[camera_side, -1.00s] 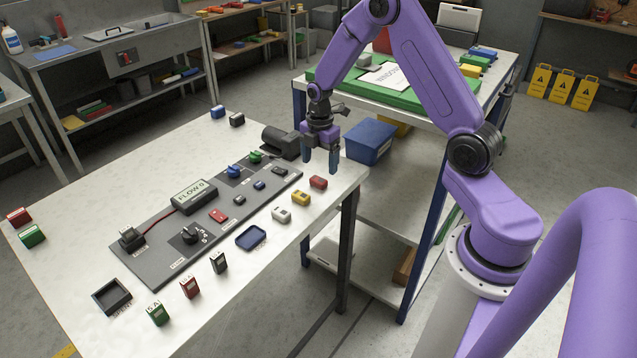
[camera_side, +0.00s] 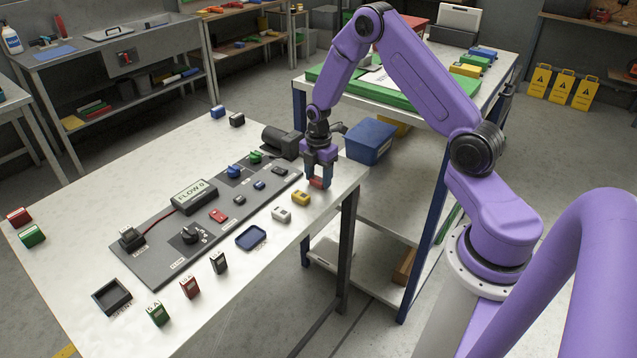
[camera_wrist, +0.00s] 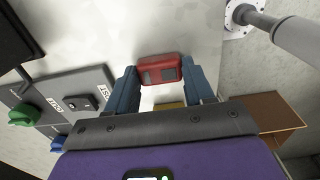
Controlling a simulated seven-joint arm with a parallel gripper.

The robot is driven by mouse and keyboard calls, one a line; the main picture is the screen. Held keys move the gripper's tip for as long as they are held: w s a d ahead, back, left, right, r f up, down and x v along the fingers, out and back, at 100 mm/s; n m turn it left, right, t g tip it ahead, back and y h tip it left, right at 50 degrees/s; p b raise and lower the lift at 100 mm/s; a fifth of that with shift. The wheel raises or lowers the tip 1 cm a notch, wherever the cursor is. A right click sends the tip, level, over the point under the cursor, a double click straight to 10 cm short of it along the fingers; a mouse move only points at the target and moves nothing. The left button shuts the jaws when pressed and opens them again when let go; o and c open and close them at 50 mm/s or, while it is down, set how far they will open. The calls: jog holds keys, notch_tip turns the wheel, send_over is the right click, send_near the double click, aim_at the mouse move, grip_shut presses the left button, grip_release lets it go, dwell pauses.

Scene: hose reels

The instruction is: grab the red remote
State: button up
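The red remote (camera_side: 318,183) lies on the white table near its right corner. My gripper (camera_side: 319,178) is down at the table with its two blue fingers on either side of the remote. In the wrist view the red remote (camera_wrist: 159,69), with dark marks on its face, sits between the fingertips of my gripper (camera_wrist: 160,72), close to both. I cannot tell whether the fingers touch it. The side view shows it partly covered by the fingers.
A yellow remote (camera_side: 301,198) and a white one (camera_side: 281,214) lie to the left of the red one. The grey panel (camera_side: 160,253) with knobs is left of my gripper. A blue bin (camera_side: 369,141) stands beyond the table's right edge.

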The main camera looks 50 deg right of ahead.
jog(key=shift+c, duration=1)
jog(key=shift+r, duration=0.15)
